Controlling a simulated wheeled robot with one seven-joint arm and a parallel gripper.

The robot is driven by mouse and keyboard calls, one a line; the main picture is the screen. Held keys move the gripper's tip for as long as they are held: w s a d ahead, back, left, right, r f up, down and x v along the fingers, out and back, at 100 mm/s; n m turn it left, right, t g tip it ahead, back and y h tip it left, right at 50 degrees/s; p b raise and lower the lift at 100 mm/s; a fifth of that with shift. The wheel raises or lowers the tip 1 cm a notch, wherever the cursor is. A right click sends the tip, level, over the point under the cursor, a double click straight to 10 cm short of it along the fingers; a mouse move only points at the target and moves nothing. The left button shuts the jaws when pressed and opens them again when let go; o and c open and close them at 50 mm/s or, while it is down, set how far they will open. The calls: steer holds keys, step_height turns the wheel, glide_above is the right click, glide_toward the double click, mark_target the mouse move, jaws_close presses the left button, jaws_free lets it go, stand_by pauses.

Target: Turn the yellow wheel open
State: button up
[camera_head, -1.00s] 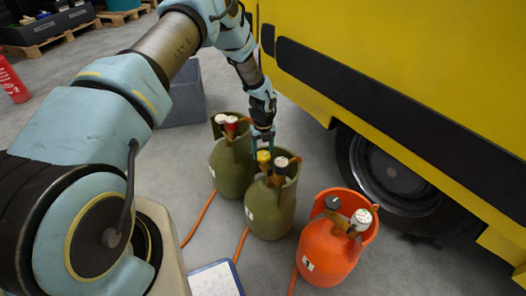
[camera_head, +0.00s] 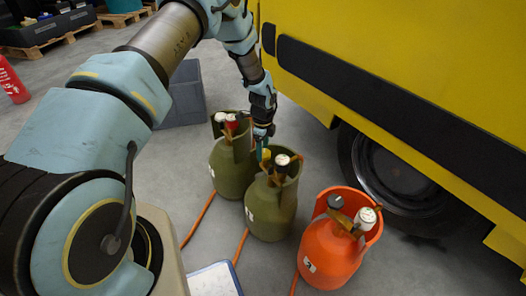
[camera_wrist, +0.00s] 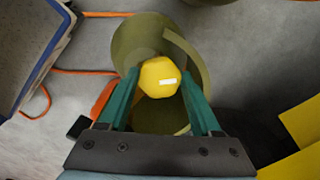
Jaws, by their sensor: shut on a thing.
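The yellow wheel (camera_wrist: 159,78) sits on top of an olive-green gas cylinder (camera_head: 268,215), the middle one of three. In the head view my gripper (camera_head: 263,146) hides most of the wheel. The cylinder's collar (camera_wrist: 190,55) curves around the wheel. The cylinder stands upright.
Another green cylinder (camera_head: 231,160) with a red wheel stands behind, and an orange cylinder (camera_head: 328,255) in front to the right. A yellow vehicle (camera_head: 420,70) borders the right. Orange hoses (camera_head: 198,220) run across the floor. A grey box (camera_head: 187,95) stands behind.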

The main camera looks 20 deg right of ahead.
steer(key=n+b, duration=0.1)
steer(key=n, duration=0.5)
steer(key=shift+s, duration=0.1)
steer(key=n+b, duration=0.1)
steer(key=n, duration=0.5)
steer(key=shift+s+n, duration=0.15)
steer(key=shift+n, duration=0.25)
steer(key=n, duration=0.6)
steer(key=shift+s, duration=0.1)
steer(key=n, duration=0.7)
steer(key=shift+d, duration=0.2)
steer(key=o, duration=1.4)
steer(key=shift+r, duration=0.15)
